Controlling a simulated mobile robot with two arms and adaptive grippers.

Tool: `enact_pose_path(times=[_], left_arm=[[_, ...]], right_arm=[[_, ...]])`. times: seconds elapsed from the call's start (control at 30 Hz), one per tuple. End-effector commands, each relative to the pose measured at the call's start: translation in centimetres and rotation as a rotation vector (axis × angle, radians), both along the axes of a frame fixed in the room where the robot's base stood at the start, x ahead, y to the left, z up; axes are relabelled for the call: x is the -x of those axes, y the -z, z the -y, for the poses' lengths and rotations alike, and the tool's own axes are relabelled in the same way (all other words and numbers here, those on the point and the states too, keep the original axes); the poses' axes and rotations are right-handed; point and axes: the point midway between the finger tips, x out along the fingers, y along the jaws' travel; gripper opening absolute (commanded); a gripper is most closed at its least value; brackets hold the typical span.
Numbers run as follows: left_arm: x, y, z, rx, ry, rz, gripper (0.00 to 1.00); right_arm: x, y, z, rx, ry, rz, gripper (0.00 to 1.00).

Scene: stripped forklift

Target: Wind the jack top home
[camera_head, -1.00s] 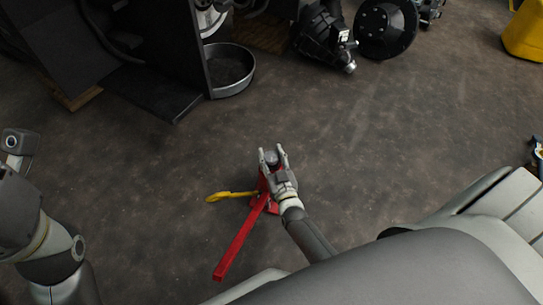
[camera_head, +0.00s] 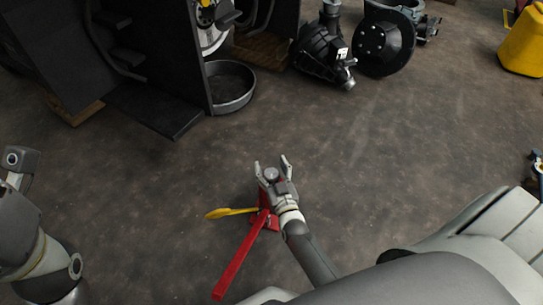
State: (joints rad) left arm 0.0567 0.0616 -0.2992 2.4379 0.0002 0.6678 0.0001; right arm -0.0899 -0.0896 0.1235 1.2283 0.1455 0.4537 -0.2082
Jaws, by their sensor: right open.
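The red jack (camera_head: 263,217) stands on the floor, with a long red handle (camera_head: 238,258) reaching toward the lower left. Its round grey top (camera_head: 271,174) shows between the fingers of my right gripper (camera_head: 272,165). The right gripper is open, one finger on each side of the top; whether either touches it I cannot tell. The gripper hides part of the jack's body. My left arm is at the left edge; its gripper is not clearly in the picture.
A yellow tool or lever (camera_head: 228,212) lies at the jack's left side. The dark forklift body (camera_head: 150,60) and a round metal pan (camera_head: 231,88) are at the upper left. Dark machine parts (camera_head: 385,42) and a yellow container (camera_head: 522,42) are farther back. The floor between is clear.

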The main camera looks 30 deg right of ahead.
Motion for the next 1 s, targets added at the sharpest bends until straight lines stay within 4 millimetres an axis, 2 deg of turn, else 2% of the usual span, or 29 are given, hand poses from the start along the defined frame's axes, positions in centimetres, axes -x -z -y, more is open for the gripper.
enact_pose_path(times=[0.3, 0.5, 0.7, 1.0], left_arm=[[0.0, 0.0, 0.0, 0.000, 0.001, 0.000, 0.63], [0.0, 0.0, 0.0, 0.001, 0.001, 0.000, 0.63], [0.0, 0.0, 0.0, 0.001, 0.001, 0.000, 0.63], [0.0, 0.0, 0.0, 0.001, 0.001, -0.001, 0.63]], right_arm=[[0.0, -4.9, 0.0, 0.001, 0.001, 0.004, 0.63], [0.0, -7.1, 0.0, 0.001, 0.001, 0.003, 0.63], [0.0, -7.9, 0.1, 0.001, 0.001, 0.002, 0.63], [0.0, -8.1, 0.0, 0.002, 0.000, 0.005, 0.63]])
